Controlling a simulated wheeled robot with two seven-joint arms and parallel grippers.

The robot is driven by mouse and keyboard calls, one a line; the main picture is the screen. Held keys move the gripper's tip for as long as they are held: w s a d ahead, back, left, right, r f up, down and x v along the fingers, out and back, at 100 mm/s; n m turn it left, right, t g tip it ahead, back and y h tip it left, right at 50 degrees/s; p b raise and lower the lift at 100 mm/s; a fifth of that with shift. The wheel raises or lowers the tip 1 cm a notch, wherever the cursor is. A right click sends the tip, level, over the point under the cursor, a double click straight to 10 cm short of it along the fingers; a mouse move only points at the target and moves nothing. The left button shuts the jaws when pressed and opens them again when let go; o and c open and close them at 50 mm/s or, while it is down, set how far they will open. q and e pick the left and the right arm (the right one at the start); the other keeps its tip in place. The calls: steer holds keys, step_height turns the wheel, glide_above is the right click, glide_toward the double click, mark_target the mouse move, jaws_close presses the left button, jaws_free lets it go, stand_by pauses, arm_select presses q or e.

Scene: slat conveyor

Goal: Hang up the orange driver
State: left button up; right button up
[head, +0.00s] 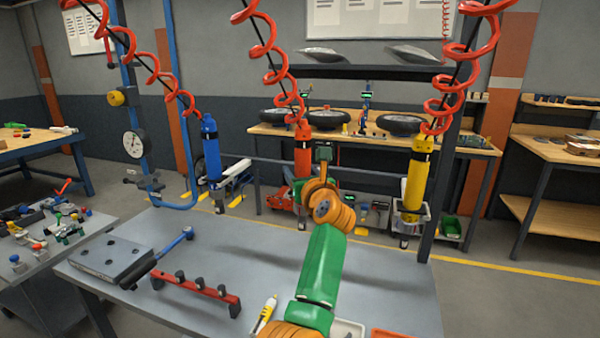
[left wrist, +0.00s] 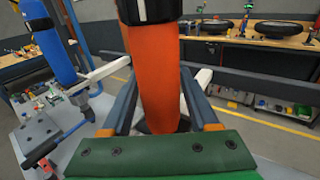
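The orange driver (head: 303,152) hangs upright under a red coiled hose in the head view. It fills the middle of the left wrist view (left wrist: 157,75), where its black collar is at the top edge. My left gripper (head: 316,168) is at the driver's lower body, on its near side. In the left wrist view its two dark fingers (left wrist: 158,85) lie along both sides of the orange body and appear shut on it. The green palm hides the driver's lower end. My right gripper is not in view.
The blue driver (head: 210,150) hangs to the left and the yellow driver (head: 418,180) to the right. A dark post stands beside the yellow driver.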

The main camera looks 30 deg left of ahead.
arm_select(q)
steer(key=shift+o, duration=0.9)
steer(key=shift+s, duration=0.1)
steer(key=shift+s+d+f, duration=0.1)
steer(key=shift+d+f, duration=0.05)
steer(key=shift+d, duration=0.1)
steer(key=b+v, duration=0.3)
steer(key=v, duration=0.3)
steer(key=shift+s+d, duration=0.2)
steer(key=shift+s, duration=0.05)
